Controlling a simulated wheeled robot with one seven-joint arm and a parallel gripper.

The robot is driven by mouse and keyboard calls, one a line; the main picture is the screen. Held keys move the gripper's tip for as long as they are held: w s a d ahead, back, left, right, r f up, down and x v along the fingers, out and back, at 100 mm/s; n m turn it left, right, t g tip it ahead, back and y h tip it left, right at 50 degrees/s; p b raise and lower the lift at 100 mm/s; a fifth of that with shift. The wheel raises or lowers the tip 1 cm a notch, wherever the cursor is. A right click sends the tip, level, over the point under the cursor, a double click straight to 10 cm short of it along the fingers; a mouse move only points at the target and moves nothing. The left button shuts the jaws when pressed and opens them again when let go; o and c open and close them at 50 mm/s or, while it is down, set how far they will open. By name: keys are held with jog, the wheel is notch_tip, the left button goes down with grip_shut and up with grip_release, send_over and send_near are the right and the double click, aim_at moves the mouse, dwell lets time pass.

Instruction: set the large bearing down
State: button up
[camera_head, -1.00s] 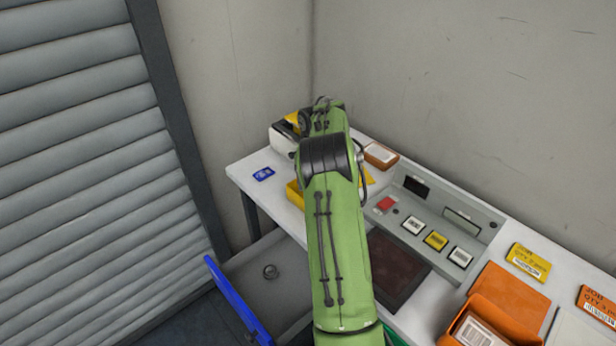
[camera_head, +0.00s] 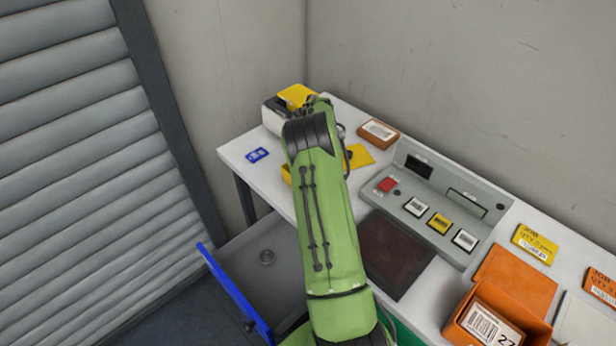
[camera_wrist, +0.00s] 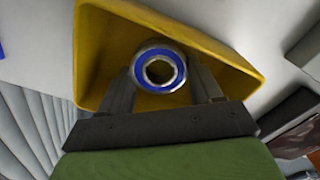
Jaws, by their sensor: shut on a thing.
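The large bearing, a metal ring with a blue band (camera_wrist: 178,70), is between the two fingers of my gripper (camera_wrist: 160,82) in the wrist view. My gripper is shut on it. Behind it in that view is a yellow bin (camera_wrist: 98,45), its walls framing the bearing. I cannot tell whether the bearing touches the bin floor. In the head view my green arm hides the gripper and the bearing. Parts of the yellow bin (camera_head: 359,156) show beside the arm on the white table.
A small ring (camera_head: 266,257) lies in the open grey drawer with a blue front (camera_head: 235,292). A grey button panel (camera_head: 430,211), a dark mat (camera_head: 396,250), an orange bin (camera_head: 494,318) and a brown labelled box (camera_head: 378,133) are on the table. A white device (camera_head: 274,117) stands at the back.

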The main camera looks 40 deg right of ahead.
jog(key=shift+f, duration=0.1)
jog(key=o, duration=0.9)
notch_tip(320, 180, up, 12)
jog(key=p, duration=0.3)
jog(key=a+r+m+t, duration=0.2)
jog(key=a+r+m, duration=0.4)
jog(key=a+r, duration=0.45)
jog(key=s+a+r+m+t, duration=0.1)
jog(key=s+a+r+m, duration=0.3)
jog(key=s+a+m, duration=0.3)
jog(key=s+a+r+m+t, duration=0.1)
jog(key=s+a+r+m, duration=0.4)
jog(key=s+a, duration=0.45)
jog(key=s+a+f+m, duration=0.1)
jog(key=s+m, duration=0.1)
jog(key=s, duration=0.1)
jog(key=s+a+f+m+t, duration=0.1)
jog(key=s+f+m, duration=0.1)
jog(key=s, duration=0.1)
jog(key=s+a+f+m, duration=0.1)
jog(key=s+m, duration=0.2)
jog(key=shift+s+f+t, duration=0.15)
jog(key=shift+t, duration=0.15)
